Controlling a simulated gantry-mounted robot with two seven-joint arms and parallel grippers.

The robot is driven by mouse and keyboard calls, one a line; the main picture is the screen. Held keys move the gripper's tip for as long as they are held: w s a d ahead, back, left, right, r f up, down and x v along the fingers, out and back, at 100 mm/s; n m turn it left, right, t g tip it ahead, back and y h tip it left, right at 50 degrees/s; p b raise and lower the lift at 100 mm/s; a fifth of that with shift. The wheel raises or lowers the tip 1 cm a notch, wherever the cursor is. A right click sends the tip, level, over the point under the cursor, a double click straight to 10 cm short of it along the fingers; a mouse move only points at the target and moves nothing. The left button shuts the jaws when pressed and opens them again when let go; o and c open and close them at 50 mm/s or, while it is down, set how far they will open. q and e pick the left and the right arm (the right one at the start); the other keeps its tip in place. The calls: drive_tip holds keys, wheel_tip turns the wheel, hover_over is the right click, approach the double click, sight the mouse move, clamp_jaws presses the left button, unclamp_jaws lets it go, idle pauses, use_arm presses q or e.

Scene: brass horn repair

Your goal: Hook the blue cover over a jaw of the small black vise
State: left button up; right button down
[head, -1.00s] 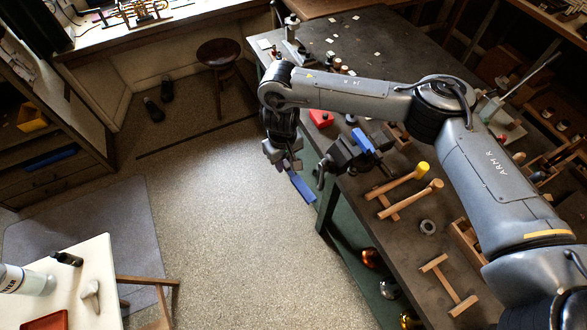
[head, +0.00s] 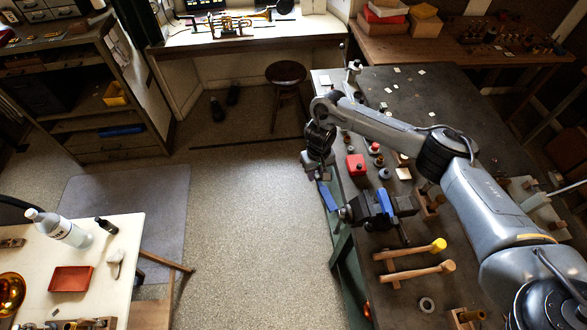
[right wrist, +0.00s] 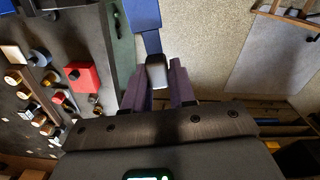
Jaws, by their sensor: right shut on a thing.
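The blue cover (head: 327,196) is a flat blue strip hanging below my right gripper (head: 322,177), just off the left edge of the dark bench. In the right wrist view the blue cover (right wrist: 143,16) extends from between the fingers of my right gripper (right wrist: 157,82), which is shut on it. The small black vise (head: 363,210) stands on the bench edge, to the right of and a little lower in the picture than the cover, with a gap between them. Another blue piece (head: 385,202) sits on one of the vise's jaws. My left gripper is out of view.
A red box (head: 355,164) and several small jars stand on the bench (head: 440,110) behind the vise. Two mallets (head: 418,272) lie in front of it. The floor (head: 250,220) left of the bench is clear. A white table (head: 135,235) stands at lower left.

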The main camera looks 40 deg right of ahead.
drive_tip(key=s+d+r+m+p, duration=0.2)
drive_tip(key=s+d+p, duration=0.2)
drive_tip(key=s+d, duration=0.4)
drive_tip(key=d, duration=0.7)
drive_tip(key=shift+s+m+p, duration=0.2)
drive_tip(key=shift+m+p, duration=0.15)
drive_tip(key=shift+m, duration=0.05)
drive_tip(key=shift+f+b, duration=0.45)
drive_tip(key=shift+f, duration=2)
drive_tip(key=shift+r, duration=0.1)
drive_tip(key=shift+p, duration=0.45)
